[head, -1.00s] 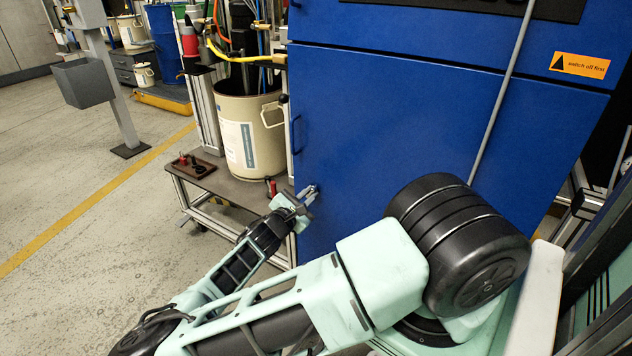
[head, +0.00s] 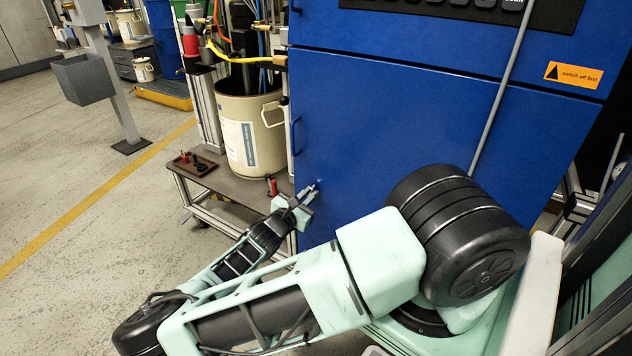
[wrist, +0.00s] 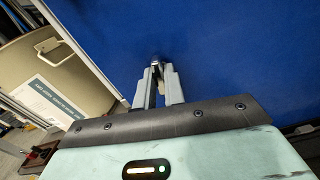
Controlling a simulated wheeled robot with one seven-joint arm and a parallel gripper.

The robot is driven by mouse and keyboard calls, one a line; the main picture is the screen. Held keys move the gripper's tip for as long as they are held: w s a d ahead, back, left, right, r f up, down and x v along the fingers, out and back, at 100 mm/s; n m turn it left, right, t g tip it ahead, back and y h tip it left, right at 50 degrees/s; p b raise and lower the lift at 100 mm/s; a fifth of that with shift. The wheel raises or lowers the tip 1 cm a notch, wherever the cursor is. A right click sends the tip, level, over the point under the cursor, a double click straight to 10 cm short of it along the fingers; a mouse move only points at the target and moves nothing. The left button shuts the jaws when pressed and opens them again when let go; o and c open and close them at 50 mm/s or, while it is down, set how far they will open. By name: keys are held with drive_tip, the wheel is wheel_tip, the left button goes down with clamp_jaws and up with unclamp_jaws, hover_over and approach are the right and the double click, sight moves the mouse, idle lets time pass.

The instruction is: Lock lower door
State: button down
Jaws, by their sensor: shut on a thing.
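The lower door (head: 385,135) is a large blue panel that looks closed against the cabinet, with a small blue handle (head: 296,135) at its left edge. My gripper (head: 310,192) is at the door's lower left part. In the wrist view my gripper (wrist: 157,75) points at the blue door face (wrist: 225,60), its fingers close together on a small metal piece (wrist: 155,60) at the door. The piece looks like a lock or key, but it is mostly hidden between the fingertips.
A beige drum (head: 250,135) stands on a low cart (head: 225,180) left of the door. A small brown tray (head: 194,166) lies on the cart. A grey rod (head: 500,90) runs down in front of the door. Open floor (head: 90,200) lies at the left.

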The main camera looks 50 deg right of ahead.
drive_tip(key=shift+n+p, duration=0.3)
drive_tip(key=shift+n, duration=0.2)
drive_tip(key=shift+n+p, duration=0.45)
drive_tip(key=shift+n, duration=0.35)
drive_tip(key=c, duration=1.3)
unclamp_jaws()
drive_tip(key=shift+a, duration=0.1)
drive_tip(key=a, duration=0.3)
drive_tip(key=s+a, duration=0.1)
drive_tip(key=a, duration=0.4)
drive_tip(key=shift+s+a, duration=0.15)
drive_tip(key=shift+a, duration=0.2)
